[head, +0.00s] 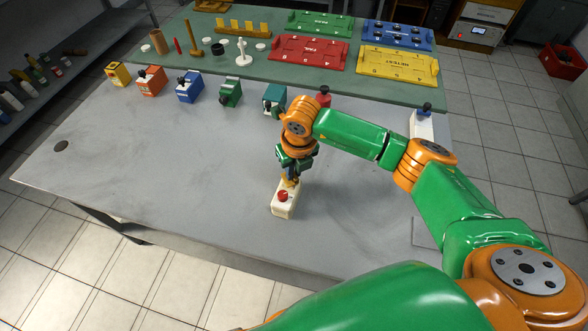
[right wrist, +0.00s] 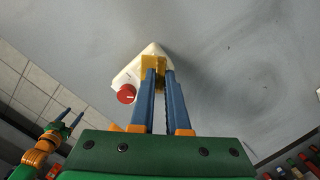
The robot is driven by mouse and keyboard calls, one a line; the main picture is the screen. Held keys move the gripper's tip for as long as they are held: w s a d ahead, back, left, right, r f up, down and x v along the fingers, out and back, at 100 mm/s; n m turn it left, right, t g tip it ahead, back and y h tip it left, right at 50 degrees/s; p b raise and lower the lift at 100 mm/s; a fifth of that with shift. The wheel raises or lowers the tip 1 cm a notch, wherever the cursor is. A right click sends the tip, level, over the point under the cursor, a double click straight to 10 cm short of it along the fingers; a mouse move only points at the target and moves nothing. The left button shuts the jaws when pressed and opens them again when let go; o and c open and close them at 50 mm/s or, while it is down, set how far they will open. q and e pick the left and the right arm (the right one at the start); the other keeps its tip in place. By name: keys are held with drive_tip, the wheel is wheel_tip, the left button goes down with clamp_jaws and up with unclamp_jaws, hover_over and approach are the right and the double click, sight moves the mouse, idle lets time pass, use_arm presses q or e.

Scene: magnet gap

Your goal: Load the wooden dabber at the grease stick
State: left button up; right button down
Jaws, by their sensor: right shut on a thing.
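My right gripper (head: 290,181) is over the grey table, fingers pointing down at a white block with a red knob (head: 283,205). In the right wrist view its blue fingers (right wrist: 158,75) are closed on a yellow part (right wrist: 151,64) at the white block (right wrist: 134,68). Whether the block touches the table is unclear. On the green mat stand a slim wooden peg with a wide foot (head: 194,50), a thin red stick (head: 177,45) and a brown cylinder (head: 159,42). I cannot tell which is the dabber or grease stick. My left gripper (right wrist: 71,120) shows apart-fingered in the right wrist view.
A row of coloured blocks with knobs, such as the blue one (head: 190,89), lines the mat's front edge. Red (head: 309,53), green, blue and yellow (head: 398,64) trays lie on the green mat (head: 232,84). The left half of the grey table (head: 140,150) is mostly clear.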

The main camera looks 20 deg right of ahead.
drive_tip(key=shift+r, duration=0.1)
idle(0.3)
wheel_tip(320, 180, up, 7)
drive_tip(key=p, duration=0.5)
idle(0.4)
